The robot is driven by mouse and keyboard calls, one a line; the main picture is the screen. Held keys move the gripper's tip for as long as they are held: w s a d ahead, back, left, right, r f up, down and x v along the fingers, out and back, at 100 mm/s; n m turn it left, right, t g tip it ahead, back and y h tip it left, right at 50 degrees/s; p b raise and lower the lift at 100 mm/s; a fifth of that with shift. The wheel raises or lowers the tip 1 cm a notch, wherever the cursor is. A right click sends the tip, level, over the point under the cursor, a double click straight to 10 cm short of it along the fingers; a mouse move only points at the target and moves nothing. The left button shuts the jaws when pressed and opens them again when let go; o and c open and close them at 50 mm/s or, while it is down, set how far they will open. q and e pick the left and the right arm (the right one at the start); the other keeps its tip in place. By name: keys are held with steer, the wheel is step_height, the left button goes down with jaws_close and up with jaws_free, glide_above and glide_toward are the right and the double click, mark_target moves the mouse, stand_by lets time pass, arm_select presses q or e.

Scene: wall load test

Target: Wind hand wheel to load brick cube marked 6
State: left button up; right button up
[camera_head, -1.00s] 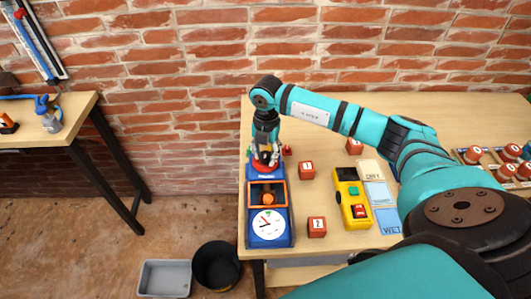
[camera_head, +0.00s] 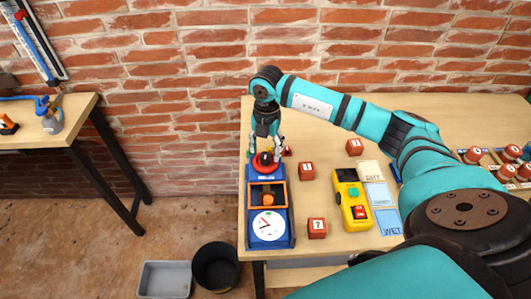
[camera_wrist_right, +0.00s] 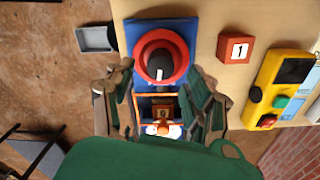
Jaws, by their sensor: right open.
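The blue load tester (camera_head: 282,233) stands at the table's left end, with a red hand wheel (camera_head: 254,167) at its far end, an orange frame and a white dial (camera_head: 267,225) with a red pointer. In the right wrist view, the red wheel (camera_wrist_right: 147,45) has a black hub. A small brown cube (camera_wrist_right: 163,113) shows inside the orange frame; its mark is too small to read surely. My right gripper (camera_head: 267,150) is over the wheel, pointing down, with its fingers spread. In the wrist view, its fingers (camera_wrist_right: 160,98) are apart with nothing gripped. My left gripper is out of view.
Red cubes marked 1 (camera_head: 306,172) and ? (camera_head: 317,228), and another (camera_head: 354,147), stand right of the tester. A yellow meter (camera_head: 353,205) and moisture cards (camera_head: 387,222) lie further right. A grey tray (camera_head: 165,279) and black bucket (camera_head: 216,267) are on the floor.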

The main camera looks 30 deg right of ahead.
mark_target(266, 156)
step_height(266, 156, up, 9)
stand_by(0.3)
steer(key=shift+s+r, duration=0.1)
stand_by(0.4)
